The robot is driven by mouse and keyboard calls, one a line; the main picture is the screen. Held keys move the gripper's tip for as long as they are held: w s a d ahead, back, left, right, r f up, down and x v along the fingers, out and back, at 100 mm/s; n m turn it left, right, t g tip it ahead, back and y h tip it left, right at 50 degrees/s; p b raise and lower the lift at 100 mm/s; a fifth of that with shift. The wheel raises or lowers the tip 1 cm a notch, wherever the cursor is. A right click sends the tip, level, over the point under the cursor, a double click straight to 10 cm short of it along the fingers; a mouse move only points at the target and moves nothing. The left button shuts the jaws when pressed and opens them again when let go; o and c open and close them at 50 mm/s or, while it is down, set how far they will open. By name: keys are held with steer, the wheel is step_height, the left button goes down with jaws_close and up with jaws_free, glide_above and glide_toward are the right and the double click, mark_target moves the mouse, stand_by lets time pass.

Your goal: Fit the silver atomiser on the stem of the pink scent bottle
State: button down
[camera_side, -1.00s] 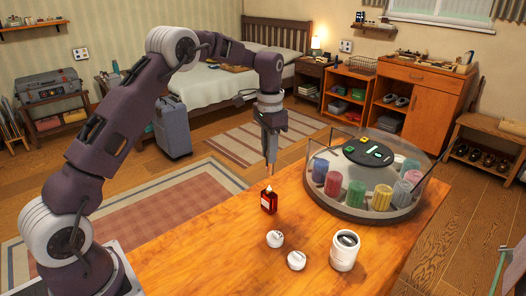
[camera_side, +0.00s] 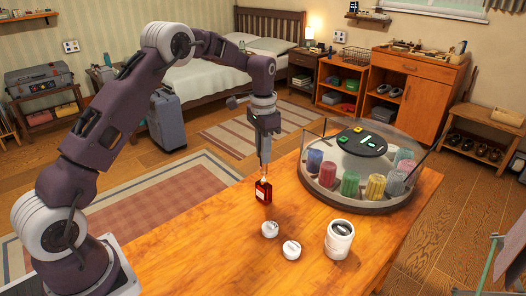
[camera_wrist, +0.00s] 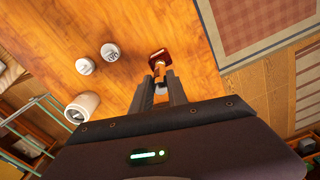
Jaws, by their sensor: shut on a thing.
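The scent bottle (camera_side: 263,192) looks deep red rather than pink, with a white label, and stands upright on the wooden table. It also shows in the wrist view (camera_wrist: 159,56), just beyond my fingertips. My gripper (camera_side: 264,162) points down directly above the bottle's neck. In the wrist view my gripper (camera_wrist: 161,84) is shut on a small silvery piece, the atomiser (camera_wrist: 161,91), partly hidden by the fingers. The atomiser is close over the stem; I cannot tell whether they touch.
Two small round white pieces (camera_side: 270,229) (camera_side: 291,249) and a white jar (camera_side: 339,242) stand nearer the camera. A round clear-walled case (camera_side: 345,203) with several coloured cylinders stands to the right. The table (camera_side: 200,245) is bare at front left.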

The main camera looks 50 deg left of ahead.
steer(key=shift+f, duration=1.1)
stand_by(1.6)
